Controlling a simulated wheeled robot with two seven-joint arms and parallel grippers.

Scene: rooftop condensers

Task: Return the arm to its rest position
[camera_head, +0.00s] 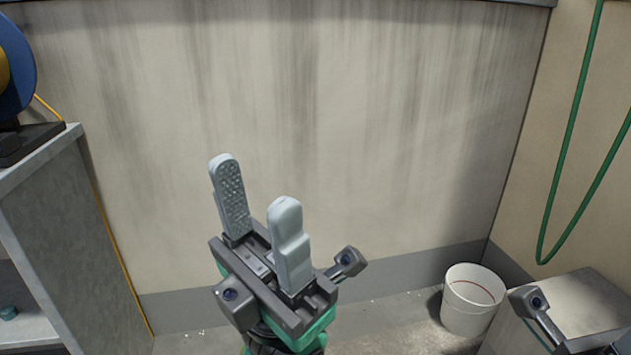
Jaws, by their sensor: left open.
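My left gripper (255,178) shows in the middle of the head view, pointing up. Its two grey fingers stand apart with nothing between them, and one finger's inner face has a bumpy grip. It touches nothing that I can see. Part of my other arm shows at the lower right edge (545,315); its fingers are out of view.
A grey shelf unit (85,225) stands at the left with a blue reel (18,70) on top. A yellow cord (118,255) hangs beside it. A white bucket (468,315) stands on the floor near a grey block (580,300). A green hose (570,130) hangs at the right. The stained wall (400,110) is behind.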

